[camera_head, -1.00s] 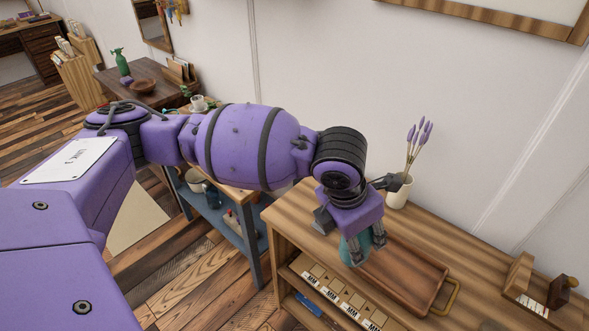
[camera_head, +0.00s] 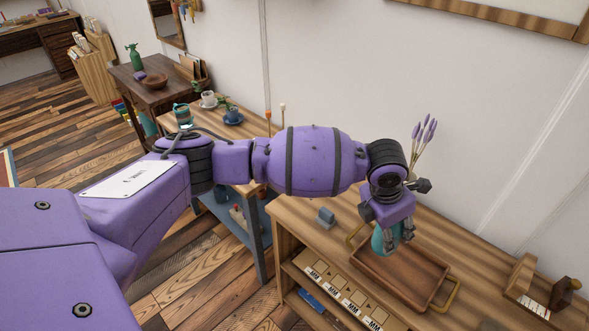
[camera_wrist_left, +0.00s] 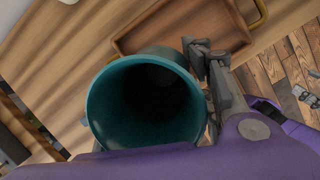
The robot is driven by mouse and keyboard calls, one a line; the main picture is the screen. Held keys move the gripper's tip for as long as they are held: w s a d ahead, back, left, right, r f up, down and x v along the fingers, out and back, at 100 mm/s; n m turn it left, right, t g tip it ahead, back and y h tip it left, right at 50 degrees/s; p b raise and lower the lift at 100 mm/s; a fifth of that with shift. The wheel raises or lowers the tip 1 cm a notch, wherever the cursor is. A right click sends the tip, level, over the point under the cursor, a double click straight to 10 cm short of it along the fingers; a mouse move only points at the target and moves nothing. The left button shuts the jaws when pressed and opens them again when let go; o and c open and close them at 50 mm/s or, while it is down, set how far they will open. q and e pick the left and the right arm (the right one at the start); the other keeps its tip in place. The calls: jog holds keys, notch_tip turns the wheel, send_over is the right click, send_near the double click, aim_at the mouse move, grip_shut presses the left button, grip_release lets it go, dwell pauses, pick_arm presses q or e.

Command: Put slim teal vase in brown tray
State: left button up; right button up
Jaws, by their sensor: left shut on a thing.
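The slim teal vase (camera_head: 378,241) is held upright in my left gripper (camera_head: 393,243) in the head view. Its open round mouth (camera_wrist_left: 148,102) fills the middle of the left wrist view, with a finger against its right side. The brown tray (camera_head: 432,293), a shallow wooden one with brass handles, lies on the wooden cabinet top. In the head view the vase overlaps the tray's back left part; its height above the tray is hard to tell. The tray (camera_wrist_left: 122,44) also shows beyond the vase in the wrist view. My right gripper is not in view.
Lavender stems (camera_head: 424,140) stand behind my left gripper, their pot hidden. A small grey object (camera_head: 325,218) sits left of the tray. A wooden holder (camera_head: 521,275) and a stamp-like item (camera_head: 562,292) stand at the right. Cabinet top left of the tray is mostly clear.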

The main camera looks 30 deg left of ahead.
pick_arm(q)
jog(key=w+f, duration=0.1)
jog(key=w+d+f, duration=0.1)
jog(key=shift+f, duration=1.7)
jog(key=shift+f, duration=0.2)
jog(key=o, duration=1.4)
jog(key=shift+s, duration=0.1)
jog(key=shift+r, duration=0.55)
jog(key=v, duration=1.1)
jog(key=shift+s+a+r, duration=0.1)
jog(key=shift+r, duration=0.05)
